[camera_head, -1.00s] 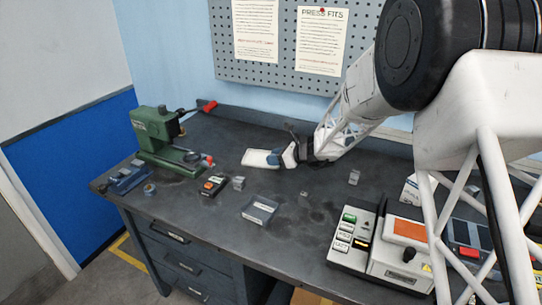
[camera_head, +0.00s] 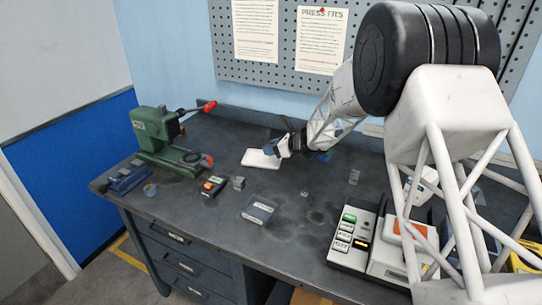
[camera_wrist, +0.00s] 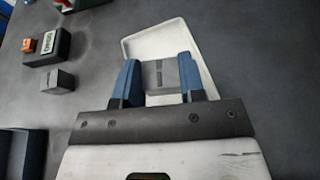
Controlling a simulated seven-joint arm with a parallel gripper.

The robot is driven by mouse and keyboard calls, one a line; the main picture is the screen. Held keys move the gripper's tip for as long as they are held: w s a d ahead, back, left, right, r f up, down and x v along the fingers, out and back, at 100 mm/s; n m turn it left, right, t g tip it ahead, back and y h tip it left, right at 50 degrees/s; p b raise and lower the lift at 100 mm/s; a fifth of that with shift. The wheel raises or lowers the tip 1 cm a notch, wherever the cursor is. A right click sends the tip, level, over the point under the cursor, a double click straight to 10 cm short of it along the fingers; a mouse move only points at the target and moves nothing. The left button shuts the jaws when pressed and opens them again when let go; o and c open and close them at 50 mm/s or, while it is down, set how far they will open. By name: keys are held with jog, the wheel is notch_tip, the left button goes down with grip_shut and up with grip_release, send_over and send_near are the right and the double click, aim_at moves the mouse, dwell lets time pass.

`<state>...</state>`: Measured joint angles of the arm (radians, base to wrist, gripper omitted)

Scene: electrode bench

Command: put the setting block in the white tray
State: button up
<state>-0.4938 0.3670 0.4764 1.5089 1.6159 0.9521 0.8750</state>
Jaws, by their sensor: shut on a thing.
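My gripper (camera_wrist: 161,80) is shut on the setting block (camera_wrist: 158,76), a small grey block with dark marks on its face, held between the two blue fingers. In the wrist view the block shows over the near part of the white tray (camera_wrist: 187,33); I cannot tell whether it touches the tray. In the head view my gripper (camera_head: 284,147) is at the far right end of the white tray (camera_head: 259,160), which lies flat on the bench. The block is hard to make out there.
A green press (camera_head: 155,140) stands at the left. A control unit (camera_head: 352,238) is at right. Bench around the tray is clear.

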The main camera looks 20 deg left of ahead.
jog(key=shift+f, duration=1.75)
jog(key=shift+f, duration=0.2)
jog(key=o, duration=1.1)
jog(key=shift+c, duration=0.2)
jog(key=shift+r, duration=0.1)
jog(key=shift+r, duration=0.15)
jog(key=v, duration=1.2)
jog(key=shift+d, duration=0.1)
